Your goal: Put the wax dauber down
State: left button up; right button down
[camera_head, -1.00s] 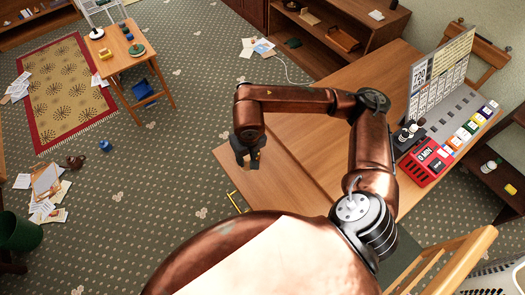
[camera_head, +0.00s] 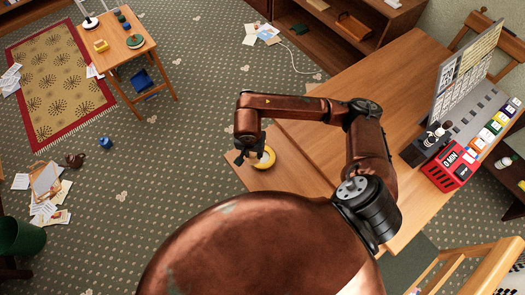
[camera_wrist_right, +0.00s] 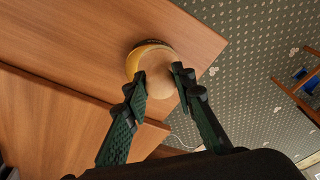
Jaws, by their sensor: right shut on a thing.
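The wax dauber is a round thing with a yellow rim (camera_head: 266,157) in the head view. In the wrist view it shows a pale round face and a yellow side (camera_wrist_right: 152,60). My right gripper (camera_head: 244,158) is shut on it, with one fingertip on each side in the wrist view (camera_wrist_right: 160,77). The dauber is over the corner of the wooden table (camera_head: 290,178), close to its edge. I cannot tell whether it touches the tabletop. My left gripper is not in view.
The tabletop (camera_wrist_right: 60,40) around the dauber is bare. At the table's right end stand a red box (camera_head: 452,168), a calendar board (camera_head: 465,70) and a row of coloured blocks. A small side table (camera_head: 130,55) stands far left. Papers lie on the carpet.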

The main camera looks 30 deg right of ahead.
jog(key=d+f, duration=0.2)
jog(key=w+d+f, duration=0.1)
jog(key=f, duration=0.1)
jog(key=w+d+f, duration=0.1)
jog(key=d+f, duration=0.1)
jog(key=shift+w+d+f, duration=0.2)
jog(key=shift+w+d, duration=0.05)
jog(key=shift+d, duration=0.05)
notch_tip(320, 180, down, 2)
jog(key=shift+f, duration=0.2)
jog(key=shift+d+f+p, duration=0.1)
jog(key=shift+f+p, duration=0.2)
jog(key=shift+f, duration=0.25)
jog(key=c, duration=2)
grip_release()
jog(key=o, duration=0.4)
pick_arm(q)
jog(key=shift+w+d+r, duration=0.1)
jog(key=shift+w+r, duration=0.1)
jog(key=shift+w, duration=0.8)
